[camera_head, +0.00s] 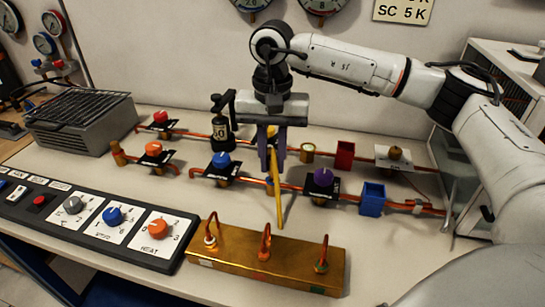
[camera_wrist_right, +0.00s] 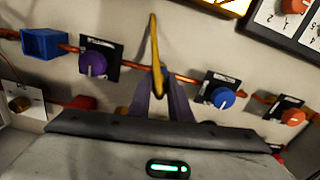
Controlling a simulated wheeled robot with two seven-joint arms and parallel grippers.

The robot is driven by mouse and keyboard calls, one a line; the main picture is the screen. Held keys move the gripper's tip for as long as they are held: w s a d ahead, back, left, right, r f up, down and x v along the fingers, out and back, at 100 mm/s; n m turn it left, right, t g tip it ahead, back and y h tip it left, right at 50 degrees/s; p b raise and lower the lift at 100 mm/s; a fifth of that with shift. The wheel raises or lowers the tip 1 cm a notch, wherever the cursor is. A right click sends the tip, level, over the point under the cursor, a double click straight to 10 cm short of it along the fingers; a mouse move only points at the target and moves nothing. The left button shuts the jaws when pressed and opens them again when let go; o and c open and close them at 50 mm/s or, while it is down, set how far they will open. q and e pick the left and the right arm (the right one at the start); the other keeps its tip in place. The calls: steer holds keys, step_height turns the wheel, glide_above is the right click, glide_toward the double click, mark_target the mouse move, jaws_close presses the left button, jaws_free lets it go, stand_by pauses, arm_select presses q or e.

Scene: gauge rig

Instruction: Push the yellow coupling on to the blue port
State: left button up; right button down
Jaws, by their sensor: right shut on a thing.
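My right gripper (camera_head: 272,168) points down over the middle of the bench, its purple-grey fingers shut on a long, thin yellow piece (camera_head: 279,205), which I take to be the yellow coupling. The piece slants down toward the front from between the fingers. In the wrist view the yellow piece (camera_wrist_right: 155,48) stands out beyond the fingers (camera_wrist_right: 159,90). A small fitting with a bluish band (camera_head: 269,184) sits on the copper pipe just behind the yellow piece, partly hidden; it may be the blue port. I cannot tell whether they touch. My left gripper is not in view.
A blue valve knob (camera_head: 221,160) is left of the gripper, a purple knob (camera_head: 323,178) and a blue open box (camera_head: 372,199) right. A brass block (camera_head: 240,262) with copper hooks lies in front. A black gauge post (camera_head: 220,125) stands close by.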

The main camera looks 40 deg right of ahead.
steer(key=shift+f+b, duration=0.35)
steer(key=shift+f, duration=0.25)
steer(key=shift+f, duration=0.3)
stand_by(0.7)
stand_by(0.3)
steer(key=c, duration=1.2)
jaws_free()
steer(key=shift+r, duration=0.1)
